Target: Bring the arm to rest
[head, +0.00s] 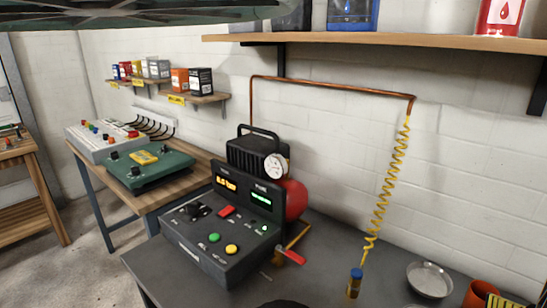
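My gripper is not recognisable in the head view, so its position and what it may hold are hidden. A dark rounded shape (285,303) is cut off by the bottom edge; I cannot tell what it is. A black control console (225,235) with lit displays and coloured buttons stands on the dark workbench (140,262). Behind it is a black compressor unit with a round gauge (275,167) and a red tank (294,198).
A yellow coiled hose (385,190) hangs to a blue-topped fitting (354,283) at the bench. A metal bowl (430,279) and orange mug (480,294) stand right. A wooden shelf (400,42) crosses above. A green panel (150,167) sits on the left table.

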